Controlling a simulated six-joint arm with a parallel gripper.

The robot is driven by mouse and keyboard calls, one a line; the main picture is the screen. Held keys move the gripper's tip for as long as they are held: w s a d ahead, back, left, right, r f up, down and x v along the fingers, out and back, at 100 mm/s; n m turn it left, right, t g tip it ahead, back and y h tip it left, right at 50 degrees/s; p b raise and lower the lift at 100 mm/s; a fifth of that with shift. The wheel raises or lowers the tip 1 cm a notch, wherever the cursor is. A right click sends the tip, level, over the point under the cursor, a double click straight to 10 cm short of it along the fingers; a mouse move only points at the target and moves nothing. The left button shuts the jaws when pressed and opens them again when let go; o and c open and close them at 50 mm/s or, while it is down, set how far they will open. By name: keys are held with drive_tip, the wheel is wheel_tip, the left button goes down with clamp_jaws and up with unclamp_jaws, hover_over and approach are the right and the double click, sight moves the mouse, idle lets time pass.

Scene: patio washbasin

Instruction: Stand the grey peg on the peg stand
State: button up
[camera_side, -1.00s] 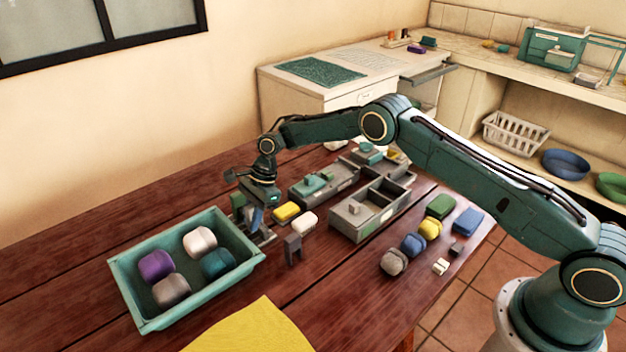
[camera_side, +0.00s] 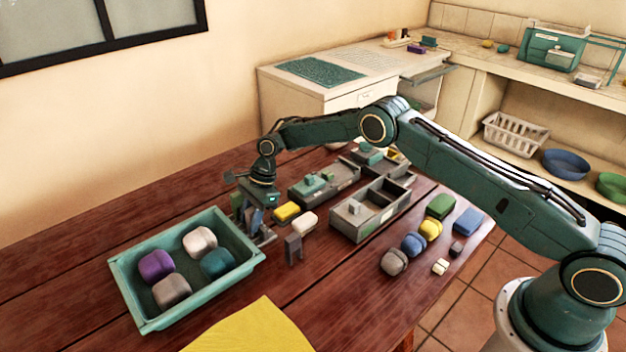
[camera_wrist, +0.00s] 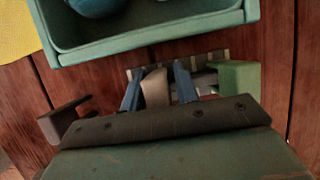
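The grey peg (camera_wrist: 155,87) shows pale between my two blue fingertips in the wrist view. My gripper (camera_wrist: 158,88) is around it, with a narrow gap visible on the peg's right side; the fingers look slightly open. The peg stand (camera_side: 266,238), a low grey base, lies under the gripper beside the teal tray. Its striped edge also shows behind the fingers in the wrist view (camera_wrist: 215,57). The peg looks about upright at the stand, but its lower end is hidden, so I cannot tell how it is seated.
The teal tray (camera_side: 150,324) with several rounded blocks is close on the left. A small dark grey bracket (camera_side: 293,249) stands just right of the stand. Yellow (camera_side: 287,211) and white (camera_side: 305,222) blocks lie behind it. A yellow cloth (camera_side: 250,330) lies in front.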

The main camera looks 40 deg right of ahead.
drive_tip(key=shift+s+d+f, duration=0.45)
drive_tip(key=shift+d, duration=0.05)
drive_tip(key=a+v, duration=0.1)
drive_tip(key=v, duration=1.3)
drive_tip(key=shift+w+r, duration=0.4)
drive_tip(key=shift+r, duration=0.1)
drive_tip(key=s+d+r+n+t+h, duration=0.15)
drive_tip(key=s+r+n, duration=0.25)
drive_tip(key=s+r, duration=0.65)
drive_tip(key=s+d+r+n+t+h, duration=0.1)
drive_tip(key=s+d+r+n+t, duration=0.15)
drive_tip(key=s+r+n, duration=0.7)
drive_tip(key=s+d+n+h, duration=0.1)
drive_tip(key=s+d+n, duration=0.1)
drive_tip(key=s, duration=1)
drive_tip(key=s+d+n+t+h, duration=0.1)
drive_tip(key=s+d, duration=0.3)
drive_tip(key=s, duration=0.8)
drive_tip(key=shift+s+d+r+n, duration=0.2)
drive_tip(key=shift+s+d+n, duration=0.15)
drive_tip(key=shift+n, duration=0.4)
